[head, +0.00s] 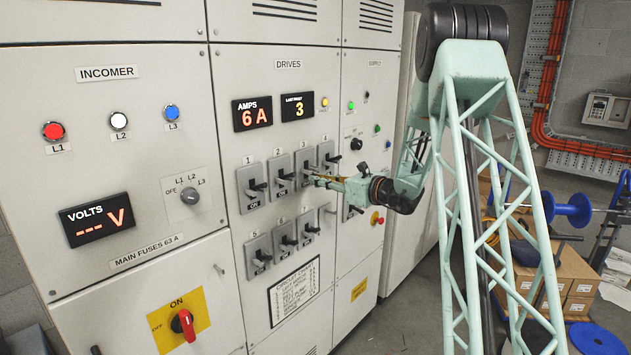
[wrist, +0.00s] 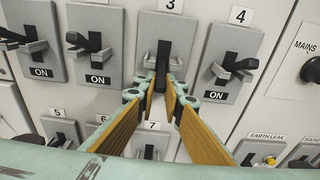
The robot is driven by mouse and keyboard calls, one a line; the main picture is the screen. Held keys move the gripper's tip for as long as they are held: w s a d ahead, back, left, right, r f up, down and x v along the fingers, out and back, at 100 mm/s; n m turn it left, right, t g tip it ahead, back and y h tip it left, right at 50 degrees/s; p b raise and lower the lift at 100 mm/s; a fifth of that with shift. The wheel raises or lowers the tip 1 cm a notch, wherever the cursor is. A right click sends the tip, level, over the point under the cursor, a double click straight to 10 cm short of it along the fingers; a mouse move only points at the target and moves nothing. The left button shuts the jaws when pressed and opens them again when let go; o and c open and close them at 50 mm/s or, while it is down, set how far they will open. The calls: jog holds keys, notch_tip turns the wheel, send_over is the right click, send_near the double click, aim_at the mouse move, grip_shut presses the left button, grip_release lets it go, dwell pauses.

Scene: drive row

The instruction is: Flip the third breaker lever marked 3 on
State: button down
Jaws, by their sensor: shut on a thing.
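Breaker 3 (wrist: 163,30) is a grey plate with a black lever (wrist: 163,54), under the mark 3 in the upper row of the DRIVES panel. It also shows in the head view (head: 302,156). My gripper (wrist: 161,82) is at this lever, its two wood-coloured fingers closing in on it from below and in front. It is shut on the lever. The fingers hide the lower part of breaker 3 and any ON label there. In the head view my gripper (head: 311,177) reaches in from the right. Whether the lever is up or down is unclear.
Breaker 2 (wrist: 88,30) is close on the left and breaker 4 (wrist: 238,42) close on the right, both with protruding levers. A lower row includes breaker 7 (wrist: 152,138). The red switch (head: 183,325) and lamps are clear of my arm. Boxes (head: 565,275) stand at right.

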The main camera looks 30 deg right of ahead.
jog(key=c, duration=2.7)
grip_release()
jog(key=shift+s, duration=0.15)
jog(key=shift+v, duration=5.9)
